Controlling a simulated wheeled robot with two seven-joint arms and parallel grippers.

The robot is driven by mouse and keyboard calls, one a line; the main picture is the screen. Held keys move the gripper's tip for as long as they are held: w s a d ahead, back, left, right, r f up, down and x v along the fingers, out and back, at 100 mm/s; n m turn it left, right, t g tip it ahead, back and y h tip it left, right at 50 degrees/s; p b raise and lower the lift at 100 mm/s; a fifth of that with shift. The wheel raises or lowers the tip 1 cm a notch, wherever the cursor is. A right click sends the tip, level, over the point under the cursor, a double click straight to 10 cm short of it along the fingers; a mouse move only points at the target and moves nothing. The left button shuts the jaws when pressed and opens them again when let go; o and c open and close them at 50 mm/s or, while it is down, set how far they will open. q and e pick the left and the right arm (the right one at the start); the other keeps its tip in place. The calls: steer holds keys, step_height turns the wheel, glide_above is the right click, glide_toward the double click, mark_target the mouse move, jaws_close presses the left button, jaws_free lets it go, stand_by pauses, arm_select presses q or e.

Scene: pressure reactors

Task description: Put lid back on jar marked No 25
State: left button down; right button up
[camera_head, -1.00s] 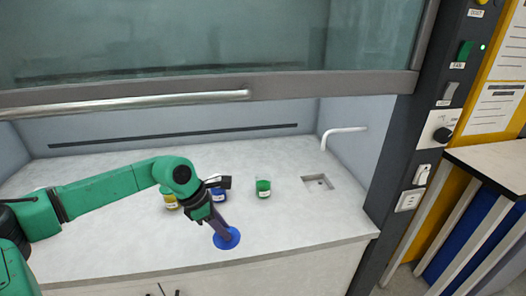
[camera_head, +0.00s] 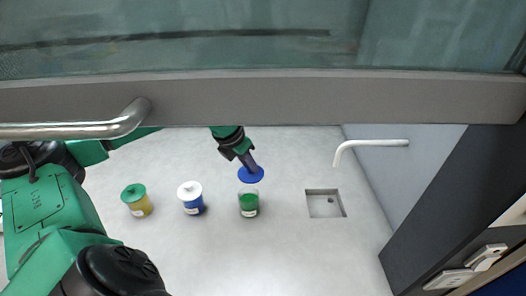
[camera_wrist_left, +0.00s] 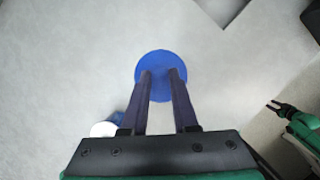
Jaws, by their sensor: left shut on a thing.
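My left gripper (camera_head: 250,164) is shut on a blue round lid (camera_head: 251,176) and holds it flat side down. In the head view the lid appears just above the rim of a jar with green contents (camera_head: 249,204), which has no lid on it; the height gap is hard to judge. The lid also shows in the left wrist view (camera_wrist_left: 160,58), at the fingertips. The jar's label is too small to read. My right gripper (camera_wrist_left: 284,108) shows small at the right of the left wrist view; its jaws are unclear.
A blue jar with a white lid (camera_head: 190,190) and a yellow jar with a green lid (camera_head: 134,192) stand to the left. A sink (camera_head: 324,204) and white tap (camera_head: 368,144) are at right. The hood sash frame (camera_head: 300,98) crosses above.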

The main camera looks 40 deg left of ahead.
mark_target(245, 177)
arm_select(q)
steer(key=s, duration=0.1)
steer(key=s+f+b, duration=0.1)
steer(key=shift+s+f+b, duration=0.2)
steer(key=shift+s+b, duration=0.1)
steer(key=shift+b+x, duration=0.65)
steer(key=shift+x, duration=0.6)
step_height(245, 177, down, 2)
steer(key=shift+w+f+b, duration=0.1)
steer(key=shift+w+b, duration=0.05)
steer(key=shift+b, duration=0.7)
steer(key=shift+s, duration=0.25)
steer(key=shift+w, duration=0.1)
arm_select(e)
steer(key=s+f, duration=0.2)
steer(key=f, duration=0.1)
steer(key=s+f, duration=0.1)
steer(key=f, duration=0.1)
steer(key=shift+s, duration=0.1)
arm_select(q)
steer(key=shift+r, duration=0.2)
arm_select(e)
steer(key=shift+f, duration=0.1)
arm_select(q)
steer(key=shift+f+b, duration=0.25)
steer(key=shift+b, duration=0.55)
arm_select(e)
steer(key=shift+f, duration=0.65)
